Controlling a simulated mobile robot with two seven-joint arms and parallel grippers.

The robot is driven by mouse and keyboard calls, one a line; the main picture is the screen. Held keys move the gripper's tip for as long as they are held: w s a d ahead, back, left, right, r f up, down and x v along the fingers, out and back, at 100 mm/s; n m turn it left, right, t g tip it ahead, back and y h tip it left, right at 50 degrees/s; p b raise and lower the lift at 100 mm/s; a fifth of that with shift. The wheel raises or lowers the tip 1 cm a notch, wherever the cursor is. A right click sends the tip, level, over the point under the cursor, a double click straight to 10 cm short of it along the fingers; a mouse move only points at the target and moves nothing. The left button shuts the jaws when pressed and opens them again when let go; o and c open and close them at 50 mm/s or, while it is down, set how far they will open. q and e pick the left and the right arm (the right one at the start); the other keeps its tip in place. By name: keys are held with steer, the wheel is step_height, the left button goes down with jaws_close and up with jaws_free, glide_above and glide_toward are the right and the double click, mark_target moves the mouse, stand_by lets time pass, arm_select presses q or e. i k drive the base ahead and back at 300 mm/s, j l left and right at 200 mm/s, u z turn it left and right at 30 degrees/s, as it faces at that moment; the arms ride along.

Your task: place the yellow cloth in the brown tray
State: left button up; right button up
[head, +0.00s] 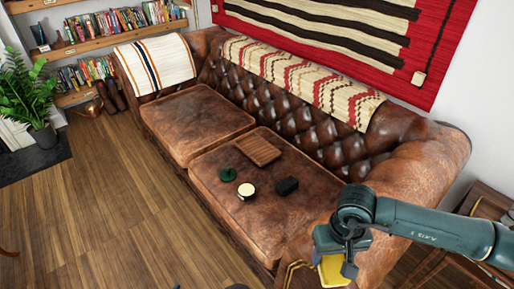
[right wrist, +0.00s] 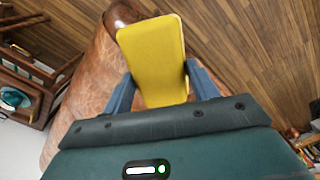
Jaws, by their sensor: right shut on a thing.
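The yellow cloth (head: 332,270) hangs in my right gripper (head: 338,262), over the near right end of the sofa, at the bottom of the head view. In the right wrist view the cloth (right wrist: 152,50) looks like a flat yellow rectangle, pinched between the two fingers of the right gripper (right wrist: 162,88). The brown tray (head: 258,151) is a slatted wooden rectangle lying on the sofa seat near the backrest, farther back and left of the right gripper. It looks empty. My left gripper is not in view.
On the brown leather sofa (head: 195,120), in front of the tray, are a dark green round object (head: 227,174), a cream-topped round object (head: 246,190) and a black box (head: 287,186). The sofa arm (head: 425,160) rises at right. The left seat cushion is clear.

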mark_target(251, 143)
steer(key=i+j, duration=0.35)
steer(key=i+j+z, duration=0.15)
steer(key=i+j, duration=0.55)
steer(key=i+j+z, duration=0.1)
steer(key=i+j, duration=0.25)
steer(key=j, duration=0.15)
steer(key=i+j+z, duration=0.1)
steer(key=i+j, duration=0.55)
steer(key=j, duration=0.25)
steer(key=i+j+z, duration=0.15)
steer(key=i+j, duration=0.15)
steer(key=j, duration=0.15)
